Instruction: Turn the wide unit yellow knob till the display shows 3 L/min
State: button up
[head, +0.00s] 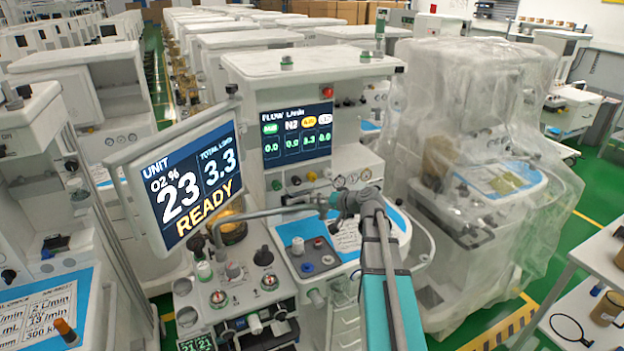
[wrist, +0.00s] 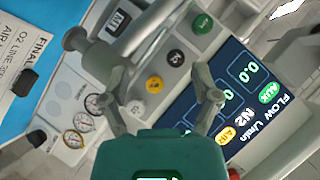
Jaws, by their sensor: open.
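The yellow knob (head: 312,176) is on the front panel of the wide unit (head: 300,80), in a row with green, black and white knobs. In the wrist view the yellow knob (wrist: 154,84) lies between my two spread fingers, with a gap on each side. My gripper (wrist: 160,72) is open and holds nothing; it also shows in the head view (head: 328,204), in front of and below the knob row. The flow display (head: 296,133) appears to read 3.3 under the yellow label and 0.0 under the others. The yellow knob's pointer is too small to read.
A tilted monitor (head: 187,182) at left reads O2 23 %, total 3.3 and READY. Beside the yellow knob sit a black knob (wrist: 175,57) and a white knob (wrist: 136,107). Gauges (wrist: 74,123) lie beyond. A plastic-covered cart (head: 470,130) stands at right.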

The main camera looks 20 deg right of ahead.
aim_at(314, 178)
jog(key=w+d+r+m+t, duration=0.1)
jog(key=d+r+m+t, duration=0.1)
jog(key=d, duration=0.5)
jog(key=shift+d+r+t+h, duration=0.3)
jog(key=shift+d+r+h, duration=0.1)
jog(key=shift+r, duration=0.25)
jog(key=shift+w+a, duration=0.1)
jog(key=shift+w, duration=0.05)
jog(key=b+x, duration=0.3)
jog(key=x, duration=1)
jog(key=shift+w+f, duration=0.1)
jog(key=shift+w, duration=0.2)
jog(key=c, duration=1.1)
